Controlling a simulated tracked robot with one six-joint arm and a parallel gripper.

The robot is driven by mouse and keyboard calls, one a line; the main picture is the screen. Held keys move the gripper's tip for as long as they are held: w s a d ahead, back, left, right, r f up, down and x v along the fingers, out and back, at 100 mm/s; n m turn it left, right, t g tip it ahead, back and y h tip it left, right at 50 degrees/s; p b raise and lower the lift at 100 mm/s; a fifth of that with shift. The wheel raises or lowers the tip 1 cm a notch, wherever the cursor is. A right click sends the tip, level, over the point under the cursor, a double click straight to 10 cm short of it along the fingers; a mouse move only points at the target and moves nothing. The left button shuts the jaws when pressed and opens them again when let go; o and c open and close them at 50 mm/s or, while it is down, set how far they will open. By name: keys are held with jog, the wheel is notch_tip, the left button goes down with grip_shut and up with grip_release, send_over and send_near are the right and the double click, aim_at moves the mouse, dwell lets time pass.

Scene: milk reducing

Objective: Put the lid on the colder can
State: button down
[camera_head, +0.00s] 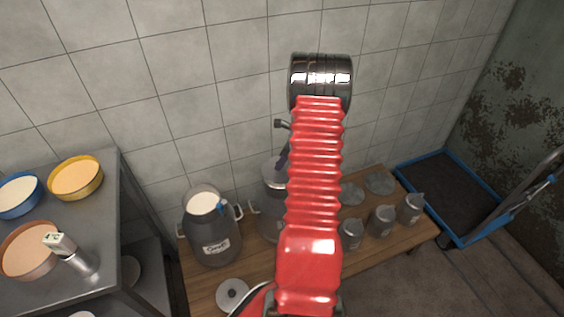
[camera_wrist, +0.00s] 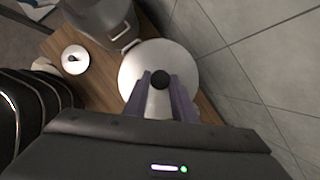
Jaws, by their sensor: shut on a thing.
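Two grey milk cans stand on the wooden bench. The left can (camera_head: 212,238) is open, with white milk at its mouth and a pale label. The right can (camera_head: 272,212) is partly hidden behind my red arm. My gripper (camera_wrist: 162,82) is shut on the black knob of a round pale lid (camera_wrist: 185,62). In the head view, one dark finger (camera_head: 283,158) shows above the right can's mouth, where a pale edge of the lid shows. I cannot tell whether the lid rests on the rim.
Several small metal jugs (camera_head: 382,221) stand on the bench's right part. A blue-edged cart (camera_head: 450,190) is at the far right. A metal table (camera_head: 105,190) with yellow and blue bowls is at the left. The tiled wall is close behind the cans.

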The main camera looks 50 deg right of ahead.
jog(key=c, duration=1.4)
grip_release()
jog(key=shift+o, duration=0.3)
jog(key=o, duration=0.4)
jog(key=shift+r, duration=0.15)
jog(key=shift+r, duration=3.4)
grip_shut()
